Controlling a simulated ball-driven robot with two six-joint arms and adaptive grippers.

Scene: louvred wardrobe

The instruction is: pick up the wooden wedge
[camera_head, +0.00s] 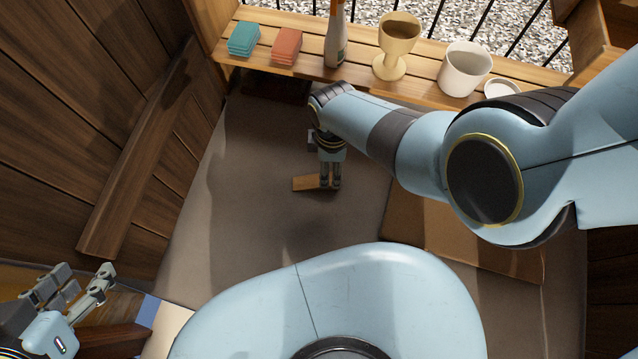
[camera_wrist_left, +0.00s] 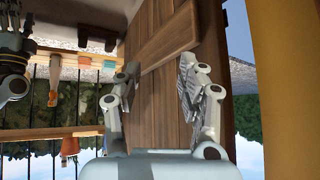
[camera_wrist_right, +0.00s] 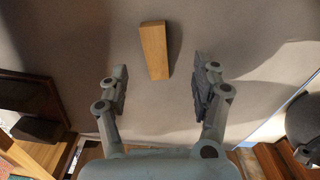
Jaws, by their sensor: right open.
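The wooden wedge (camera_head: 305,184) lies on the grey-brown floor in the head view, just left of my right gripper's fingers. In the right wrist view the wedge (camera_wrist_right: 154,50) lies ahead of the fingertips, roughly in line with the gap between them and not between the pads. My right gripper (camera_head: 331,184) points down; in its wrist view the gripper (camera_wrist_right: 162,82) is open and empty. My left gripper (camera_head: 88,284) is at the lower left in the head view, far from the wedge. In its wrist view the gripper (camera_wrist_left: 160,75) is open and empty.
A slatted shelf (camera_head: 435,92) at the back holds teal coasters (camera_head: 244,39), red coasters (camera_head: 287,46), a bottle (camera_head: 336,40), a goblet (camera_head: 396,45) and a white mug (camera_head: 464,69). A brown panel (camera_head: 480,240) lies at right. The floor left of the wedge is clear.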

